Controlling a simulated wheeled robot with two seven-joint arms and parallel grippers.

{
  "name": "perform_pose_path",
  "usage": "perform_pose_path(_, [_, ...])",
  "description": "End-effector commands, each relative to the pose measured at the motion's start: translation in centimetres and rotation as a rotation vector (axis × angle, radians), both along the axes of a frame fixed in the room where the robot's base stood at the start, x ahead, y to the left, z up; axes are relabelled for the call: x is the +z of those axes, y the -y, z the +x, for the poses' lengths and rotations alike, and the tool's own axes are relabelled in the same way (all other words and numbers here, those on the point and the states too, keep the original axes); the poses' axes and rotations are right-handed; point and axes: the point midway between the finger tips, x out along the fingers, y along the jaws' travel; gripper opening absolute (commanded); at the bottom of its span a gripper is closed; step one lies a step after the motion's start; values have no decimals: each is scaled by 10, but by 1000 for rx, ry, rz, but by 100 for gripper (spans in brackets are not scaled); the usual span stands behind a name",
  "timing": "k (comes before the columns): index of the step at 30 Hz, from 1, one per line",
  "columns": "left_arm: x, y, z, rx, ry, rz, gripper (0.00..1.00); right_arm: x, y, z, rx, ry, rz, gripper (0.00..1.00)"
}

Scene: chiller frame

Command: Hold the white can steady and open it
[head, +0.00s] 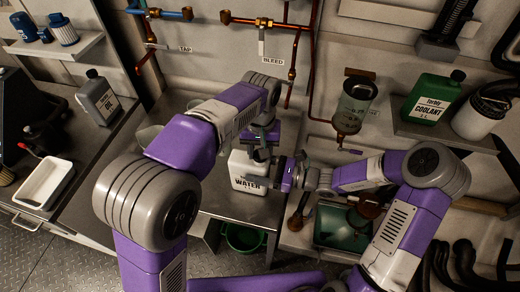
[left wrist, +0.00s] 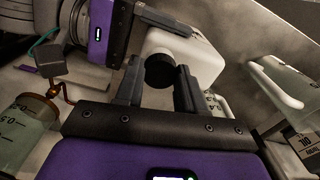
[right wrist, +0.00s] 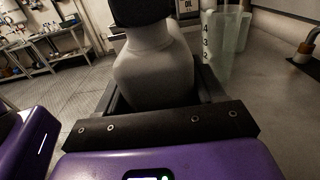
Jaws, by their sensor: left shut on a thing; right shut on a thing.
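The white can (head: 248,182) labelled WATER stands upright on the metal bench in the head view. My left gripper (head: 262,146) comes down from above, with its fingers on either side of the can's black cap (left wrist: 160,71) in the left wrist view. It is shut on the cap, which sits at the can's neck. My right gripper (head: 288,174) reaches in from the right and is shut on the can's body, which fills the space between its fingers (right wrist: 152,80) in the right wrist view. My left arm and gripper hide part of the can's top in the head view.
A green coolant bottle (head: 432,98) is on the right shelf. A glass vessel (head: 356,98) with copper pipework hangs on the wall. A green bucket (head: 243,238) sits below the bench.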

Motion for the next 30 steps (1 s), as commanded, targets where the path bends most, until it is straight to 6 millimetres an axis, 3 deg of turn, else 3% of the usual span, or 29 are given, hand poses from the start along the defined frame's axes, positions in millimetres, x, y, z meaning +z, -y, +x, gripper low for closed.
perform_pose_path(30, [1, -1, 0, 2058, 2, 1, 2, 0, 1, 0, -2, 0, 0, 0])
